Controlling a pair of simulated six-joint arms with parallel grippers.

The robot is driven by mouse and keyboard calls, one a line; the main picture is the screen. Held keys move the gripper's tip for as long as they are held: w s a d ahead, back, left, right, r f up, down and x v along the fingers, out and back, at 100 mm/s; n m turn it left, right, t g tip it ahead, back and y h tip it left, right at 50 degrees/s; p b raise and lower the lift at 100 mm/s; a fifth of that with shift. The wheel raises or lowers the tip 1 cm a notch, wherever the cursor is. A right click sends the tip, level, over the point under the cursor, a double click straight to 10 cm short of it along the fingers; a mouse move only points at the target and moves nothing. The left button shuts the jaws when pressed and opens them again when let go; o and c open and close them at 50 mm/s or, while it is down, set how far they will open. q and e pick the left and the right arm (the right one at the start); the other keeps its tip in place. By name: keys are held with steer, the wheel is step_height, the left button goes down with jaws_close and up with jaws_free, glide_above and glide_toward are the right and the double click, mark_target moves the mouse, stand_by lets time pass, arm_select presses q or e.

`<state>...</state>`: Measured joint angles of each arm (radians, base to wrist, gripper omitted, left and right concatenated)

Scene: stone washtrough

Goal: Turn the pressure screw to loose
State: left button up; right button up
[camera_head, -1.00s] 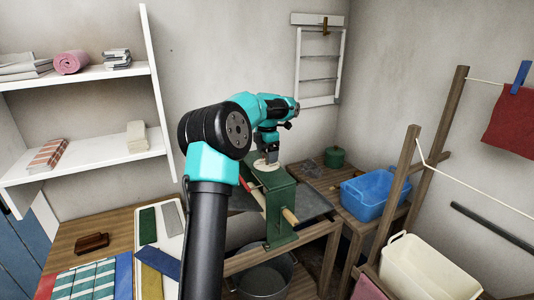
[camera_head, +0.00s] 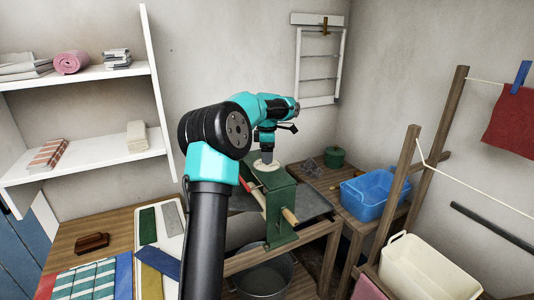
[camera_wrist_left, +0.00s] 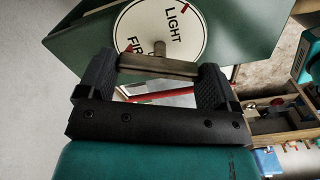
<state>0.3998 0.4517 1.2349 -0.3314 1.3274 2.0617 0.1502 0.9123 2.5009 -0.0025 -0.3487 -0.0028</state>
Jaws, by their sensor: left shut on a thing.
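The green mangle (camera_head: 281,208) stands on the bench, with a white dial (camera_head: 266,166) on its top. In the left wrist view the dial (camera_wrist_left: 158,28) shows the words LIGHT and FIRM, the latter partly covered, and a red mark near its rim; no LOOSE label shows. The metal bar of the pressure screw (camera_wrist_left: 158,66) crosses in front of the dial. My left gripper (camera_wrist_left: 155,72) is shut on the bar, one finger at each end. In the head view my left gripper (camera_head: 267,152) points down onto the dial. My right gripper is not in view.
A wooden handle (camera_head: 290,216) sticks out of the mangle's side. A metal basin (camera_head: 264,278) is below. White shelves (camera_head: 90,155) are at the left.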

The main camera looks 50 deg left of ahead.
arm_select(q)
steer(key=m, duration=0.6)
steer(key=shift+m, duration=0.3)
steer(key=m, duration=1.2)
steer(key=shift+m, duration=0.3)
steer(key=m, duration=0.5)
steer(key=shift+m, duration=0.3)
steer(key=m, duration=1.1)
steer(key=shift+m, duration=0.3)
steer(key=m, duration=1.2)
steer(key=shift+m, duration=0.3)
